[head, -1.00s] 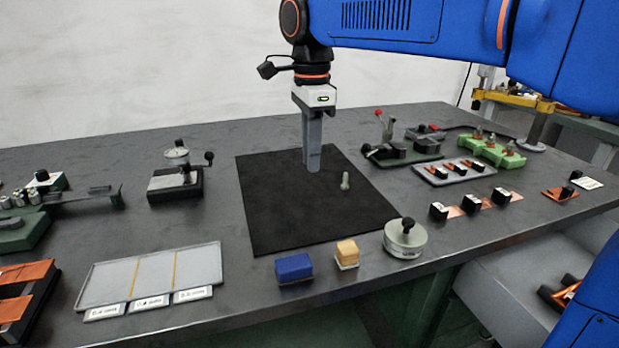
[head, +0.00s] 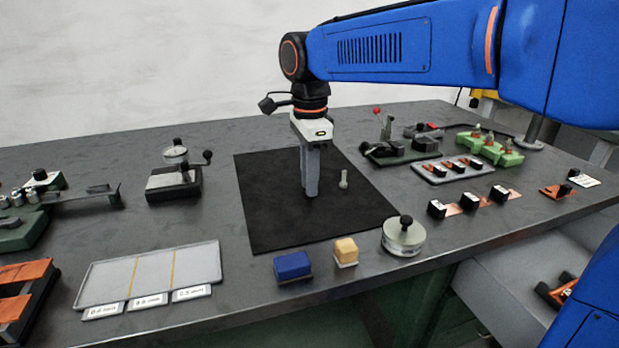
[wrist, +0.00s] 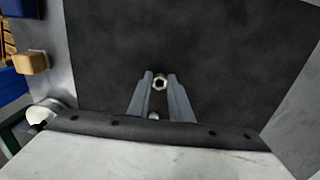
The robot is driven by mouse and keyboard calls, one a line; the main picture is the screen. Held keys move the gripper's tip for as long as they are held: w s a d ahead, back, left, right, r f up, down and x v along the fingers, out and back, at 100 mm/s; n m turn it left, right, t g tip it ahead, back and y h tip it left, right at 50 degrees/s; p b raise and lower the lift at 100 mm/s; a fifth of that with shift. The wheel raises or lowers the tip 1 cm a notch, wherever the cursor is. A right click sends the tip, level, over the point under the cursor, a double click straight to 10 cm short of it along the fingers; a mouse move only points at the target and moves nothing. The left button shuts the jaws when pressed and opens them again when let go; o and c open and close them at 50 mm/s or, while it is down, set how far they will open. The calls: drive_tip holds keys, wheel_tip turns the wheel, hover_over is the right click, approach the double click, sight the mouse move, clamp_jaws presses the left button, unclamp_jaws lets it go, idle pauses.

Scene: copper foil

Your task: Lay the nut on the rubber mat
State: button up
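The rubber mat (head: 275,215) is a black square lying flat on the grey bench, and it fills most of the wrist view (wrist: 230,60). My gripper (head: 311,192) points straight down over the middle of the mat, its fingertips low, at or just above the surface. The nut is hidden by the fingers in the head view. I cannot tell whether it touches the mat.
An upright metal bolt (head: 344,179) stands on the mat just right of my gripper. A blue block (head: 292,266), a yellow block (head: 346,251) and a round tin (head: 403,237) sit along the front edge. The left and front of the mat are clear.

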drive_tip(key=o, duration=0.4)
drive_tip(key=shift+c, duration=0.2)
drive_tip(key=shift+r, duration=0.15)
wheel_tip(320, 180, up, 12)
idle(0.4)
